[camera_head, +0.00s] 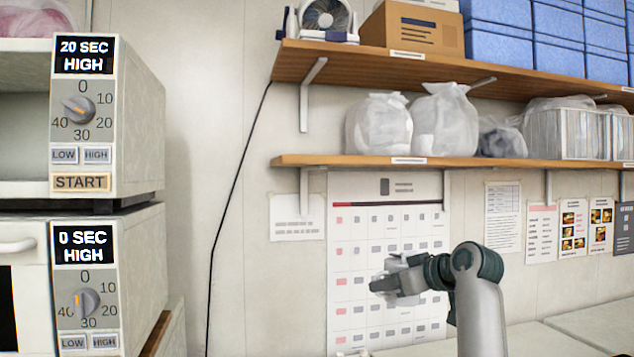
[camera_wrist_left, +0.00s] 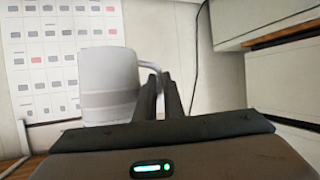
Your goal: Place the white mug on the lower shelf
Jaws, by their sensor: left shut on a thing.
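The white mug (camera_wrist_left: 105,82) fills the left-centre of the left wrist view. Its handle (camera_wrist_left: 150,70) points right and lies at the fingertips. My left gripper (camera_wrist_left: 163,88) is shut on the mug by this handle. In the head view the left gripper (camera_head: 384,284) is in front of the wall calendar, below the lower shelf. The mug is hard to make out there, as it is pale and partly hidden by the gripper. The lower shelf (camera_head: 305,160) is a wooden board on the wall. My right gripper is out of view.
White bags (camera_head: 380,125) and a wire basket (camera_head: 565,135) stand on the lower shelf; its left end is clear. The upper shelf (camera_head: 345,66) holds a fan, cardboard box and blue boxes. Stacked microwaves (camera_head: 140,130) stand at left. A black cable (camera_head: 236,180) hangs beside the shelves.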

